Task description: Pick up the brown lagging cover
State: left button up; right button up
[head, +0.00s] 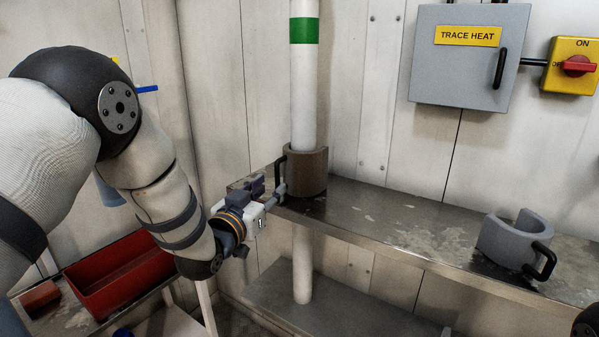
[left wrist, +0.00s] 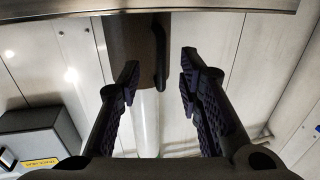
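The brown lagging cover (head: 311,172) stands upright on the metal shelf, around the white vertical pipe (head: 304,95). Its dark handle (head: 280,174) is on its left side in the head view. My left gripper (head: 272,191) is beside the handle, at the cover's lower left. In the left wrist view, the left gripper (left wrist: 160,78) has its fingers apart, with the cover (left wrist: 128,38) and handle (left wrist: 160,55) showing between and beyond them. I cannot tell whether a finger touches the handle. The right gripper's fingers do not show.
A grey C-shaped cover (head: 508,243) with a black handle sits on the shelf (head: 400,232) at right. A red tray (head: 120,277) lies at lower left. The TRACE HEAT box (head: 468,62) and a yellow switch (head: 570,66) hang on the wall. The shelf between the covers is clear.

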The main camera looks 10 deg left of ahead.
aim_at(276, 175)
pick_arm(q)
jog(key=w, duration=0.4)
jog(key=shift+d, duration=0.25)
jog(key=shift+r, duration=0.15)
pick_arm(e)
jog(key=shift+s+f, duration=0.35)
pick_arm(q)
grip_shut()
jog(key=shift+r, duration=0.1)
jog(key=shift+r, duration=0.5)
jog(key=s+a+f+p, duration=0.1)
jog(key=s+a, duration=0.1)
jog(key=s, duration=0.8)
jog(key=s+a+f+p, duration=0.1)
jog(key=s+a, duration=0.1)
jog(key=s, duration=0.9)
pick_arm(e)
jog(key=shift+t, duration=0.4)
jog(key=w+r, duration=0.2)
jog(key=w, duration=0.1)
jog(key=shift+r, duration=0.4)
pick_arm(q)
jog(key=shift+a, duration=0.1)
